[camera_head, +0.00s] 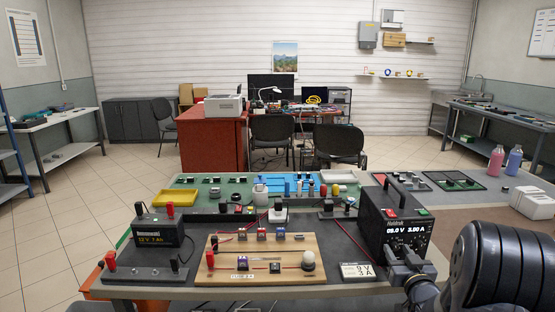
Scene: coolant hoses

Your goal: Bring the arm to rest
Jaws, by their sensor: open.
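My gripper (408,256) is at the lower right, in front of the black power supply (395,222). Its fingers look apart, and I see nothing held between them. My dark arm link (500,265) fills the lower right corner. The arm is folded close to the near right end of the bench (210,293). I cannot tell whether the fingers touch the power supply. No coolant hose is clearly visible.
A wooden circuit board (262,258) with a white bulb lies at the bench front. A battery (158,236) stands left, a yellow tray (175,198) behind it. A white meter card (357,271) lies near my gripper. Pink (495,160) and blue (514,160) bottles stand at right.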

